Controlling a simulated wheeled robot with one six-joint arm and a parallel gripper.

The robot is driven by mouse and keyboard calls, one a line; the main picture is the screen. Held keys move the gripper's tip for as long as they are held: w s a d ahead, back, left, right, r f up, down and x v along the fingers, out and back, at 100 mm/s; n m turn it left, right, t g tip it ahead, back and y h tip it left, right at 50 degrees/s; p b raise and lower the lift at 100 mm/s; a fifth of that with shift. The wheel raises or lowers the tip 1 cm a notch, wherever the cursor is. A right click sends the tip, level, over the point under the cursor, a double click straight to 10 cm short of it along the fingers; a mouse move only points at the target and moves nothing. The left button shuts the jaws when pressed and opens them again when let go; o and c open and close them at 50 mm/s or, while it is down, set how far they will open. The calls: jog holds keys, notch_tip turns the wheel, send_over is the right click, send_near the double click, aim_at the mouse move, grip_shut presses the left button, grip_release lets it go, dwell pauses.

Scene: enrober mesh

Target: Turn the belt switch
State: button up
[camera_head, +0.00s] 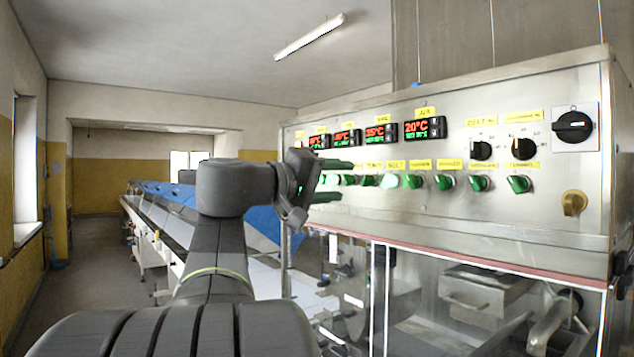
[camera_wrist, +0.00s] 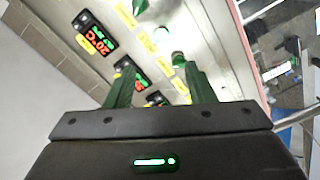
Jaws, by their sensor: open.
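A row of green rotary switches runs along the steel control panel (camera_head: 560,80) in the head view. A lit switch (camera_wrist: 162,36) also shows in the wrist view, beyond my fingertips. My gripper (camera_head: 345,181) is at the left part of this row, its two green fingers apart, one above the other. In the wrist view my gripper (camera_wrist: 160,68) is open and empty, facing the panel. The fingers hide some switches at the left.
Red displays (camera_head: 423,128) sit above the switches. Black dials (camera_head: 481,150) and a yellow knob (camera_head: 574,203) are at the right. Clear panes and machinery (camera_head: 480,290) lie below the panel. A long conveyor (camera_head: 175,215) runs back at the left, beside open floor (camera_head: 95,270).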

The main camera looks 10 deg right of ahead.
aim_at(384, 182)
jog(key=p+x, duration=0.3)
jog(key=x, duration=0.9)
jog(key=shift+w+d, duration=0.2)
jog(key=shift+d, duration=0.1)
jog(key=shift+c, duration=0.4)
jog(key=c, duration=0.9)
jog(key=shift+n, duration=0.4)
jog(key=n, duration=0.5)
jog(key=shift+p, duration=0.4)
jog(key=n+p, duration=0.1)
jog(key=n, duration=0.5)
jog(key=shift+f+p, duration=0.1)
jog(key=shift+p, duration=0.3)
jog(key=shift+n, duration=0.3)
jog(key=o, duration=1)
